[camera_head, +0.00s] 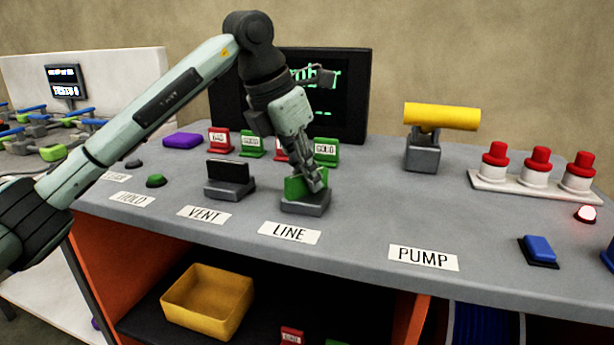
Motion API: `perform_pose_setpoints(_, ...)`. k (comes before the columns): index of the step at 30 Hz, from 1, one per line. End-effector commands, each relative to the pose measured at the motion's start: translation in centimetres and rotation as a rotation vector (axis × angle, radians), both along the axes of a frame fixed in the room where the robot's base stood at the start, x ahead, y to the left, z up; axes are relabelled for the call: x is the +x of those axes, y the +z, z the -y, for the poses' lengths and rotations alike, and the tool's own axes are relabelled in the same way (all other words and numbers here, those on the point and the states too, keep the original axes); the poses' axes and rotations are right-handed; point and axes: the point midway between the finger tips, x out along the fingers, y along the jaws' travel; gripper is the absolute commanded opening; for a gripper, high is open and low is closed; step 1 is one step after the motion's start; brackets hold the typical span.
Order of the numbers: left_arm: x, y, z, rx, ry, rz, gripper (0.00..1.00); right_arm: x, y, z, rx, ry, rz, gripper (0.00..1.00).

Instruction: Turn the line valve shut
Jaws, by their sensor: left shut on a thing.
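The line valve (304,206) stands behind the white LINE label (289,233) on the grey bench. It has a grey base and a green upper part, partly hidden by my gripper. My left gripper (315,183) reaches down from above and is shut on the green part of the valve. My right gripper is not in view.
The vent valve (230,178), with a dark upper part, stands to the left. A yellow-handled device (441,117) and red-topped buttons (540,160) are at the right. A dark screen (350,95) stands behind my gripper.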

Motion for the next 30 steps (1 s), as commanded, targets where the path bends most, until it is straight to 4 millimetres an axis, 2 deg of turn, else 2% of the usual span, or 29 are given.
perform_pose_setpoints(9, 0.1, 0.2, -0.1, -0.001, -0.296, 0.0, 0.0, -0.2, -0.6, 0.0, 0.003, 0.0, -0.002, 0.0)
perform_pose_setpoints(19, 0.1, 0.2, 0.0, 0.0, -0.604, -0.001, 0.0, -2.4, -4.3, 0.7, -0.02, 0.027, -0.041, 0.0)
perform_pose_setpoints(30, 0.0, 0.1, 0.0, 0.0, -0.862, 0.001, 0.0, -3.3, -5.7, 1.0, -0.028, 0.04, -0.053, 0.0)
